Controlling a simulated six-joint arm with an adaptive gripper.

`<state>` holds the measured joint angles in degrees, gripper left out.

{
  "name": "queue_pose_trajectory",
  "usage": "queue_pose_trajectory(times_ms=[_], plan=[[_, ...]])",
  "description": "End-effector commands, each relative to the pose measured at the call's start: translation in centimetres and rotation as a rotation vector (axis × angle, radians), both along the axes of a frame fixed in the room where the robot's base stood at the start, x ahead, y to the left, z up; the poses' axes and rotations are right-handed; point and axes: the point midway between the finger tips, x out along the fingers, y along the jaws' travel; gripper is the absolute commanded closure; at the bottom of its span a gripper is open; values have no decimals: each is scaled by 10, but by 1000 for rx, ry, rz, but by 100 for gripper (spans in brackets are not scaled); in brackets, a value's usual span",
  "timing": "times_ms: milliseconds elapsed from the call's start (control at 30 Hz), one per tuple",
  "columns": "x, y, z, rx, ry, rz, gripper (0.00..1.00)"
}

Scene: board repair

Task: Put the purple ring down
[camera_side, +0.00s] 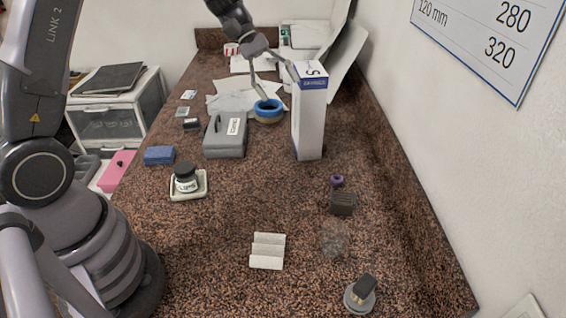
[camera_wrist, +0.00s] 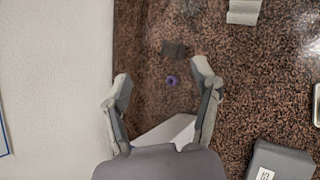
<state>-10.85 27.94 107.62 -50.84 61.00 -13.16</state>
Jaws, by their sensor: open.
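The purple ring (camera_side: 336,180) lies on the speckled brown counter, just behind a small dark grey block (camera_side: 342,203). In the wrist view the purple ring (camera_wrist: 172,80) shows between my fingertips but well below them, with the dark block (camera_wrist: 174,49) above it in the picture. My gripper (camera_side: 279,86) is open and empty, raised over the counter near the tall white box. It also shows in the wrist view (camera_wrist: 163,76) with its two fingers spread wide. Nothing touches the ring as far as I can see.
The tall white box (camera_side: 309,120) stands close to my gripper. A blue tape roll (camera_side: 268,117), a grey case (camera_side: 225,140) and a jar on a tray (camera_side: 188,192) lie to the left. A white ridged block (camera_side: 267,251) sits in front. The wall runs along the right.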

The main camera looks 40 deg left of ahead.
Motion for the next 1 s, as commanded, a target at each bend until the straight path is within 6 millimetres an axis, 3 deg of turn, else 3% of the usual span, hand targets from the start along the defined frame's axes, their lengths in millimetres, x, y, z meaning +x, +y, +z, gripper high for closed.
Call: queue_pose_trajectory(times_ms=[33, 200, 333, 500, 700, 1000], plan=[[-23, -3, 26, 67, -68, -71, 38], [-100, 1, 78, 305, -265, -295, 38], [-159, 12, 102, 496, -416, -453, 38], [-223, 32, 113, 734, -590, -622, 38], [-262, 49, 112, 910, -702, -729, 38], [-269, 53, 111, 950, -724, -752, 38]])
